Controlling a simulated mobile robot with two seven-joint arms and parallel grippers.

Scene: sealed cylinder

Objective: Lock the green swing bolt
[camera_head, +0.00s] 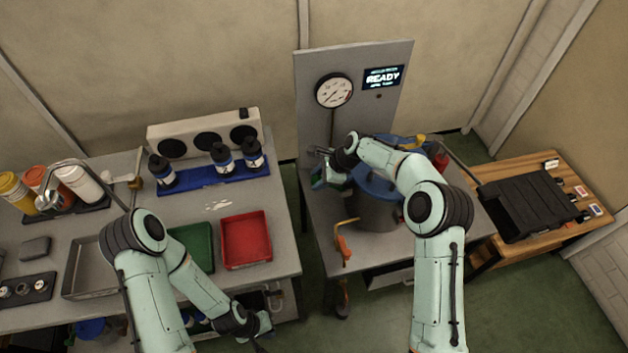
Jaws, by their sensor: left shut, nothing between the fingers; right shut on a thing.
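A grey cylinder (375,213) with a blue lid (372,186) stands on the small grey table, partly hidden behind my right arm. The green swing bolt (318,178) shows as a small green and dark part at the cylinder's left side. My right gripper (323,157) is at this bolt and shut on it; the wrist hides most of the contact, and I cannot tell the bolt's exact angle. My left gripper (262,338) is shut and empty, low in front of the left bench and far from the cylinder.
An orange handle (343,246) stands at the table's front left. A gauge (334,90) and a display reading READY (383,77) are on the panel behind. A red tray (246,240) and a green tray (191,247) lie on the left bench. A black crate (528,207) is at right.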

